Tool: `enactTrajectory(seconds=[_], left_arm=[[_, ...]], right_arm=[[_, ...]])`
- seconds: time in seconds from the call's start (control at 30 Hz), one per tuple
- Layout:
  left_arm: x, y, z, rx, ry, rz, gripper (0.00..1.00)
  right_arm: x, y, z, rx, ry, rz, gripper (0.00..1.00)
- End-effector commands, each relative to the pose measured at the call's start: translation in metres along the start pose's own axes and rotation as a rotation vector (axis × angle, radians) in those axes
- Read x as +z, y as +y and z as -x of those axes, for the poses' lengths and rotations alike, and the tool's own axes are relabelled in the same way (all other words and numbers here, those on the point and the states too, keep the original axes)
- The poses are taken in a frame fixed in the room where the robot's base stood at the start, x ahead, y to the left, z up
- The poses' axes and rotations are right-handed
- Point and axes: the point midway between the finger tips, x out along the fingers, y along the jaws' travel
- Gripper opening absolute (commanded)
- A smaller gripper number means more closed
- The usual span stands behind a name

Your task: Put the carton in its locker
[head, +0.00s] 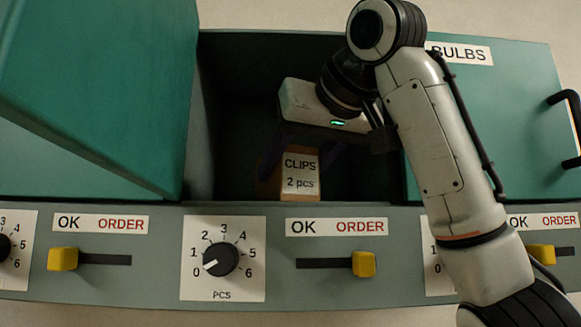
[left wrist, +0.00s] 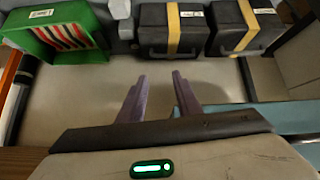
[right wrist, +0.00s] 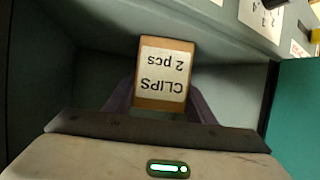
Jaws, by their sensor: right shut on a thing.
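A brown carton (head: 268,186) with a white label reading "CLIPS 2 pcs" stands inside the open middle locker (head: 237,125), near its front edge. My right gripper (head: 290,165) reaches into this locker and is shut on the carton, with a finger on each side. In the right wrist view the carton (right wrist: 163,103) sits between the purple fingers, its label upside down. Whether its base touches the locker floor is hard to tell. My left gripper (left wrist: 156,85) is open and empty in the left wrist view, away from the lockers; it is not in the head view.
A green door (head: 95,90) stands open at the left of the locker. A closed door labelled "BULBS" (head: 500,110) is at the right. Below the locker are a dial (head: 221,259) pointing near 0 and a yellow slider (head: 363,264) at the ORDER end. The left wrist view shows a green crate (left wrist: 58,38) and black cases (left wrist: 172,30).

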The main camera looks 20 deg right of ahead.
Motion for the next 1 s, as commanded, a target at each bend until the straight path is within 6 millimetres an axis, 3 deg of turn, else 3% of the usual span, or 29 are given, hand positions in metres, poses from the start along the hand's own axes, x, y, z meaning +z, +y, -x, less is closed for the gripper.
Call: enactTrajectory(seconds=[0.03, 0.13, 0.53, 1.0], left_arm=[[0.001, 0.000, -0.001, 0.000, 0.000, 0.000, 0.31], [0.000, 0.000, 0.000, 0.000, 0.000, 0.000, 0.31], [-0.002, 0.000, 0.001, -0.001, 0.003, 0.000, 0.31], [0.021, -0.003, -0.023, -0.001, 0.002, 0.000, 0.31]], right_arm=[[0.001, 0.000, 0.000, 0.000, 0.000, 0.000, 0.55], [0.001, 0.000, 0.000, 0.000, -0.001, 0.000, 0.69], [-0.003, 0.000, 0.005, 0.000, 0.002, 0.000, 0.69], [0.000, 0.001, 0.094, 0.003, 0.004, -0.001, 0.69]])
